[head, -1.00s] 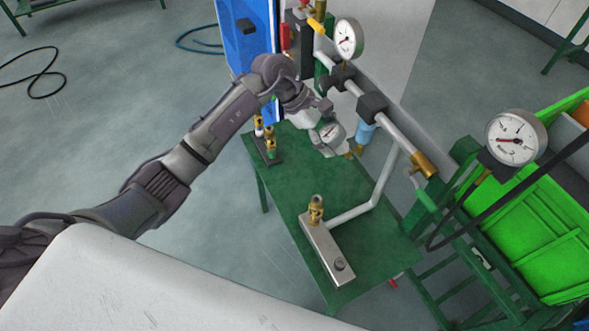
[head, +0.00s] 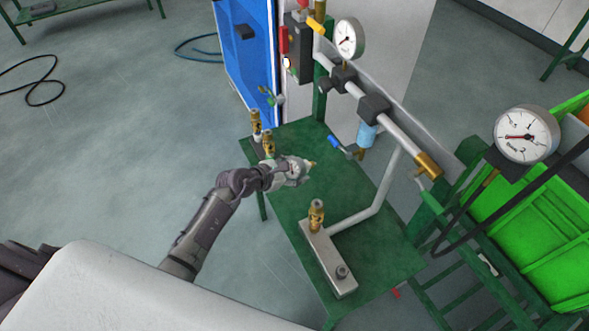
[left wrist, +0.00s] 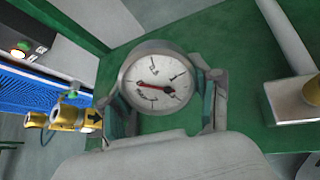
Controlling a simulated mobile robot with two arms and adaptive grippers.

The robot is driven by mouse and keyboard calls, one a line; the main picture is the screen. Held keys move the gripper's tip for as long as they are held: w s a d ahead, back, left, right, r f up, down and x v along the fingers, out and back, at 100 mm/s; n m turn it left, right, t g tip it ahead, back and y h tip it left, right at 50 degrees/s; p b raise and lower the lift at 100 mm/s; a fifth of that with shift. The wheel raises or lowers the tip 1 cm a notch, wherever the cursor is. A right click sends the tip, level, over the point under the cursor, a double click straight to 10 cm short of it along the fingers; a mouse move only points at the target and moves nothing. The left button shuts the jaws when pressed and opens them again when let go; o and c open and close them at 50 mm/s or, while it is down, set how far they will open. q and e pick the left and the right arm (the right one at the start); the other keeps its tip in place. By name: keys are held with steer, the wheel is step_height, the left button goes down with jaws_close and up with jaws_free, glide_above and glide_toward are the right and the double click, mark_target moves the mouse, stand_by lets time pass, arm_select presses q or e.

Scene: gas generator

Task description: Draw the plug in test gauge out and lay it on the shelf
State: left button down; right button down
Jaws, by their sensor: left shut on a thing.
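The test gauge (left wrist: 157,82), round with a white dial and red needle, is held between the fingers of my left gripper (left wrist: 170,108) in the left wrist view. In the head view my left gripper (head: 292,172) is shut over the green shelf (head: 335,195). A small brass tip (head: 311,164) shows beyond the fingers, while the dial is hidden there. The gauge is apart from the pipework. I cannot tell whether it touches the shelf. My right gripper is not in view.
A metal block with a brass fitting (head: 328,262) stands on the shelf's near part. Brass fittings (head: 268,143) stand at its left edge. A blue-handled valve (head: 342,146) and the pipe (head: 380,190) border the right. Bare shelf lies between.

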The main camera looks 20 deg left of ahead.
arm_select(q)
steer(key=shift+f+b, duration=2.1)
steer(key=shift+f, duration=0.45)
steer(key=shift+f+b, duration=1.65)
steer(key=shift+f, duration=0.5)
steer(key=shift+c, duration=0.8)
jaws_free()
steer(key=shift+f, duration=0.1)
steer(key=shift+s+a, duration=0.1)
steer(key=shift+s, duration=0.05)
steer(key=v, duration=1.2)
